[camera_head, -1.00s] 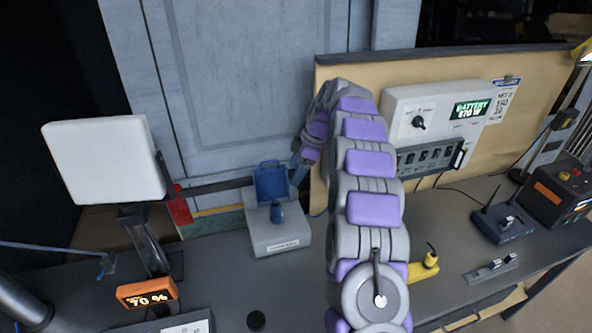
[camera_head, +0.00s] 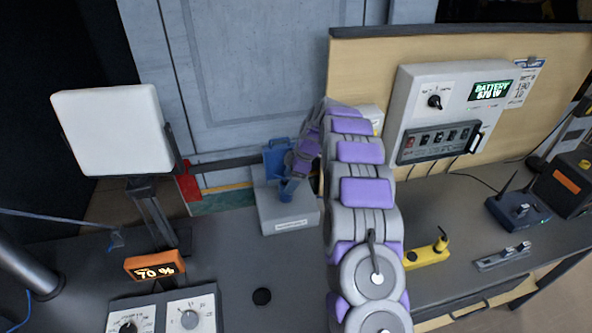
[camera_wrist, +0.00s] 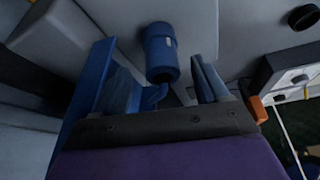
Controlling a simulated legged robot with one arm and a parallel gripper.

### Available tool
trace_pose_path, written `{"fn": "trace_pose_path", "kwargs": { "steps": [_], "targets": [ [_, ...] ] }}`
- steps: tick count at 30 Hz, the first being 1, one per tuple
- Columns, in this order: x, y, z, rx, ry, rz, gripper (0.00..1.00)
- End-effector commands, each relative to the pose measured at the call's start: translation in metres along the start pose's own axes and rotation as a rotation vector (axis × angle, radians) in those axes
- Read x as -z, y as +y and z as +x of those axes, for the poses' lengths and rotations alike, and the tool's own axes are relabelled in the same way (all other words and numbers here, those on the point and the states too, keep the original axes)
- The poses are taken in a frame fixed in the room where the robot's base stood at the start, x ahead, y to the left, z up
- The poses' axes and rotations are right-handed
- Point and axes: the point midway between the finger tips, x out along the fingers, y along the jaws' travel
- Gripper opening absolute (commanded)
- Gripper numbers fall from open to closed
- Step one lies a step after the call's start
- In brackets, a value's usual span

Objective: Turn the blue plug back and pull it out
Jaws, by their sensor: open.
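The blue plug (camera_wrist: 161,50) stands out from a pale grey box (camera_head: 290,217) with a small label, on the grey desk. In the head view the plug (camera_head: 287,190) shows just below my gripper (camera_head: 294,172), partly covered by it. A blue bracket (camera_head: 274,155) rises at the back of the box; it also shows in the wrist view (camera_wrist: 92,78). In the wrist view my gripper (camera_wrist: 165,85) is open, with a finger on each side of the plug's near end. I see a gap on the right side; contact on the left is unclear.
A white lamp panel (camera_head: 115,130) stands on the left, above an orange 70 % display (camera_head: 155,267). A battery panel (camera_head: 450,100) is on the right. A yellow tool (camera_head: 425,252) lies on the desk right of my arm. Desk in front of the box is mostly clear.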

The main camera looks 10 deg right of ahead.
Motion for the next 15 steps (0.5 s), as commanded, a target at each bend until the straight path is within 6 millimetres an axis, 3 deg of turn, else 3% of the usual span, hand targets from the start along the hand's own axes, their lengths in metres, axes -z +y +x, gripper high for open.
{"fn": "trace_pose_path", "kwargs": {
  "steps": [6,15],
  "targets": [
    [0.002,-0.001,0.026,0.001,0.0,-0.001,0.74],
    [0.0,0.0,0.033,0.001,0.002,0.0,0.74]
  ]
}}
